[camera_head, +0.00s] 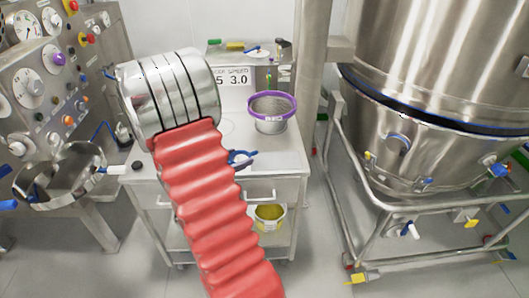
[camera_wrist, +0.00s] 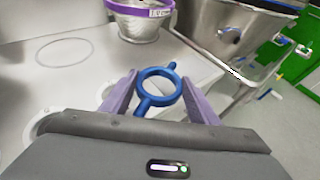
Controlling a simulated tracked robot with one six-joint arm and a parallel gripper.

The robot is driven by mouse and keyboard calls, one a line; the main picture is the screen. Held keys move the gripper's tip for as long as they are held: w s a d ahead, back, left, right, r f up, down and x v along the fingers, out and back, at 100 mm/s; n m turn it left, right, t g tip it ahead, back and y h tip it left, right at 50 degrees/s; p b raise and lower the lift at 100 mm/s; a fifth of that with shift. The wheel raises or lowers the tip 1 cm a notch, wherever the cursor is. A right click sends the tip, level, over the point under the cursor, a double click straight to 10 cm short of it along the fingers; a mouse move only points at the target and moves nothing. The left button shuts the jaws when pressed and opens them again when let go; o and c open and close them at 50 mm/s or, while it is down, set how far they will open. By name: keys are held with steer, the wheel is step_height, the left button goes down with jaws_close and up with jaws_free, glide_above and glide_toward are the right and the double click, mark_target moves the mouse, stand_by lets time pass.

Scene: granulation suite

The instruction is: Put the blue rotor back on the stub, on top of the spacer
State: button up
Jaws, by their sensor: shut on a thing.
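The blue rotor (camera_wrist: 154,103) is a ring with arms sticking out from it. In the wrist view it sits between the two purple fingers of my gripper (camera_wrist: 158,82), which is shut on it. In the head view the rotor (camera_head: 241,158) shows as a small blue shape near the front edge of the cart top, beside my red-sleeved arm, which hides most of my gripper. The rotor appears held above the cart surface, but its height is hard to tell. I cannot make out the stub or the spacer in either view.
A purple-rimmed mesh basket (camera_head: 270,122) stands on the cart top (camera_head: 195,160), right of my arm; the wrist view shows it too (camera_wrist: 140,27). A sign and small tools stand at the back. A large steel vessel (camera_head: 430,90) on a frame is at right.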

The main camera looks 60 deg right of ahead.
steer(key=w+a+f+n+t+y, duration=0.1)
steer(key=w+a, duration=0.5)
steer(key=a, duration=0.6)
steer(key=w+a+f+n+t+y, duration=0.1)
steer(key=w+a+f+n+t, duration=0.3)
steer(key=a, duration=0.9)
steer(key=w+a+f+n+t, duration=0.2)
steer(key=w+a+n+t, duration=0.2)
steer(key=w+a, duration=0.5)
steer(key=a+t, duration=0.2)
steer(key=a, duration=0.2)
steer(key=shift+w+f+n+y, duration=0.25)
steer(key=shift+w+n+y, duration=0.05)
steer(key=shift+w+y, duration=0.1)
steer(key=shift+a, duration=0.1)
